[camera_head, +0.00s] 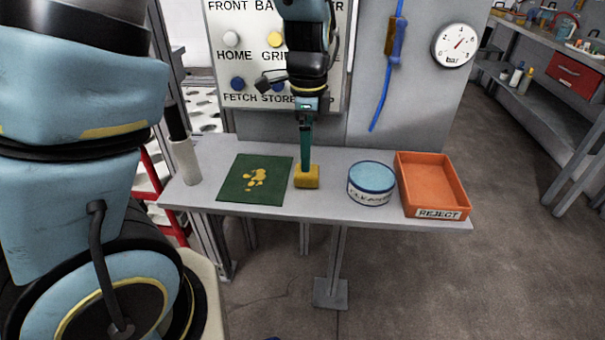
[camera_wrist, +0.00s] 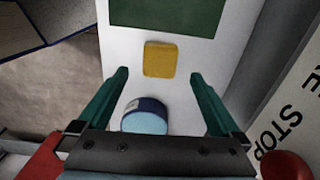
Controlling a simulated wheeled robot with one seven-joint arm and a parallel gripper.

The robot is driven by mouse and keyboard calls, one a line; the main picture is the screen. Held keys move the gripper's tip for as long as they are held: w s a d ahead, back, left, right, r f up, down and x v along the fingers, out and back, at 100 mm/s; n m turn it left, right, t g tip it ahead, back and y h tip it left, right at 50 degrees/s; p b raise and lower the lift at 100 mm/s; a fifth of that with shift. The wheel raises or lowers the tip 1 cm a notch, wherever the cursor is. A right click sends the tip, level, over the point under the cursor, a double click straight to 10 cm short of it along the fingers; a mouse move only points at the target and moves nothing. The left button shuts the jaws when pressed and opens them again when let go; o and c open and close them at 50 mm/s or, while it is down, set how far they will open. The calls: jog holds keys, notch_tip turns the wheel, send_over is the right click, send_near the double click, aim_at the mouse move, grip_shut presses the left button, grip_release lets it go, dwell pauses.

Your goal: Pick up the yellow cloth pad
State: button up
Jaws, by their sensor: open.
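The yellow cloth pad (camera_head: 307,179) lies on the grey table, right of the green mat. In the wrist view the pad (camera_wrist: 160,60) is a square block just beyond my fingertips, roughly centred between them. My gripper (camera_head: 305,160) points down over the pad in the head view. The wrist view shows my gripper (camera_wrist: 159,76) with its two green fingers wide apart and nothing between them. I cannot tell the exact height of the fingertips above the pad.
The green mat (camera_head: 232,190) carries yellow blotches. A blue-lidded cleaner tin (camera_head: 371,194) and an orange REJECT tray (camera_head: 462,196) stand to the pad's right. A grey-white cylinder (camera_head: 185,162) stands at the table's left end. A button panel (camera_head: 245,72) rises behind.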

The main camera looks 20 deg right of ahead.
jog(key=shift+f+p, duration=0.55)
jog(key=shift+f, duration=2.7)
jog(key=shift+c, duration=0.2)
jog(key=c, duration=1.3)
jog(key=shift+c, duration=0.2)
jog(key=shift+r, duration=0.15)
notch_tip(320, 180, up, 10)
jog(key=shift+f+b, duration=0.1)
jog(key=shift+b, duration=0.35)
